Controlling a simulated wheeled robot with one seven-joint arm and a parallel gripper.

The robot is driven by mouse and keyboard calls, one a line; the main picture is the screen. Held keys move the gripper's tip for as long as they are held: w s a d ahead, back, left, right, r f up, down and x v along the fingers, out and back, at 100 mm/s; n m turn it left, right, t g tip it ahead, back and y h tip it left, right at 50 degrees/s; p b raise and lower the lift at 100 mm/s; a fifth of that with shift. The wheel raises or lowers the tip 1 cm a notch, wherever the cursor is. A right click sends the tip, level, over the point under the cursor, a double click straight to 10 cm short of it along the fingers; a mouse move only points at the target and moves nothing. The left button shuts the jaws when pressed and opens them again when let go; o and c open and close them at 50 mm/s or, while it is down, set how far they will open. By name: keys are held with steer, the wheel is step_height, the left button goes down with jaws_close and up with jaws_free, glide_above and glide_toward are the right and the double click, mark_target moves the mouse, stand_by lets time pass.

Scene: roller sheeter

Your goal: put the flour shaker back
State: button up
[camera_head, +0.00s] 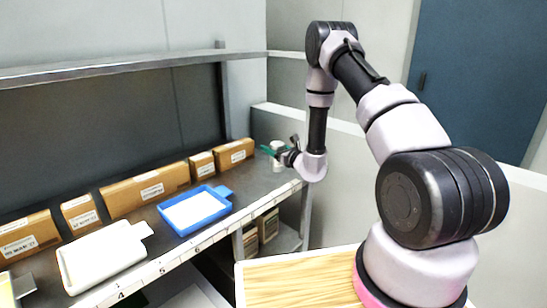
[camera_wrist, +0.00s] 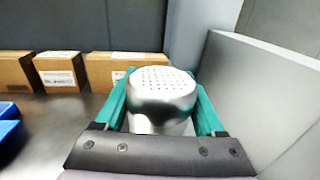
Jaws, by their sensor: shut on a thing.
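The flour shaker (camera_wrist: 162,98) is a silver metal can with a domed lid full of small holes. In the wrist view it stands upright between the green fingers of my gripper (camera_wrist: 162,112), which touch it on both sides. In the head view my gripper (camera_head: 270,151) is at the far right end of the grey shelf, with the shaker (camera_head: 277,147) showing small and pale beside it. The shaker's lower part is hidden by my gripper, so I cannot tell whether its base touches the shelf.
Several labelled cardboard boxes (camera_head: 146,189) line the back of the grey shelf (camera_head: 262,182). A blue tray (camera_head: 219,214) and a white tray (camera_head: 101,257) lie in front. A pale wall panel (camera_wrist: 262,95) stands close on the right. A wooden board (camera_head: 295,280) is near my base.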

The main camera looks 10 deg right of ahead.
steer(key=shift+f, duration=1.7)
steer(key=shift+f, duration=0.2)
steer(key=o, duration=1.6)
steer(key=shift+c, duration=0.2)
